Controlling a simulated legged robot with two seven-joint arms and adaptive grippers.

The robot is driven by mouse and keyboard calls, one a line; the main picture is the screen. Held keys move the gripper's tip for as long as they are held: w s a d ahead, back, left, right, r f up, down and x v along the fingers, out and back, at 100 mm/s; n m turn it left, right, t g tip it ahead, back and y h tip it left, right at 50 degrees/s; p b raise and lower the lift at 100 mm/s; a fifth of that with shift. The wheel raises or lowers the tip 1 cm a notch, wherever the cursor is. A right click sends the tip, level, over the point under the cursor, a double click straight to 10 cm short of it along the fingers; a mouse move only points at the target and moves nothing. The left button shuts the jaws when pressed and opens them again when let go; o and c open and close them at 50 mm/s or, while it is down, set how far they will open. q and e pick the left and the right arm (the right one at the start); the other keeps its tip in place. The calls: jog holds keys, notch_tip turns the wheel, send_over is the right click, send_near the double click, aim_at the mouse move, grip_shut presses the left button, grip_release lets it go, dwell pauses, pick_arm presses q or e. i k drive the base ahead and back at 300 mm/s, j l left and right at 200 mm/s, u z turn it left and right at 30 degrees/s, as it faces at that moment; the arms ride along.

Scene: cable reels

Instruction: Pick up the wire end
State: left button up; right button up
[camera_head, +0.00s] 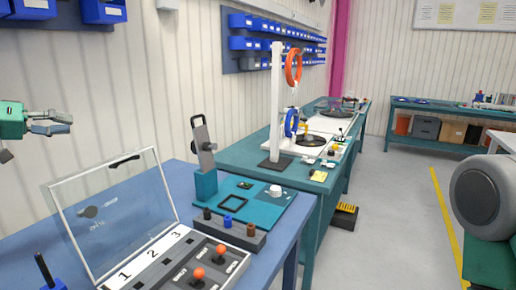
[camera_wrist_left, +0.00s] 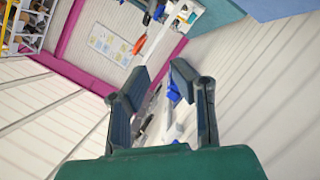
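No loose wire end can be made out clearly. A white stand (camera_head: 276,95) on the teal workbench carries an orange cable coil (camera_head: 289,68) high up and a blue coil (camera_head: 289,124) lower down. My left gripper (camera_head: 66,123) is at the far left of the head view, in the air before the wall, well apart from the coils. In the left wrist view the left gripper (camera_wrist_left: 155,85) has its two dark fingers spread with nothing held between them. A small orange thing (camera_wrist_left: 139,45), perhaps the orange coil, shows beyond the fingertips. My right gripper is not in view.
A blue table in front bears a case with a raised clear lid (camera_head: 110,212), a numbered panel with orange knobs (camera_head: 197,274) and a teal board (camera_head: 262,196). Blue bins (camera_head: 240,43) hang on the wall. Another bench (camera_head: 455,112) stands at the back.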

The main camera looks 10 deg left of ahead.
aim_at(250, 228)
jog(key=k+l, duration=0.75)
jog(key=l, duration=0.25)
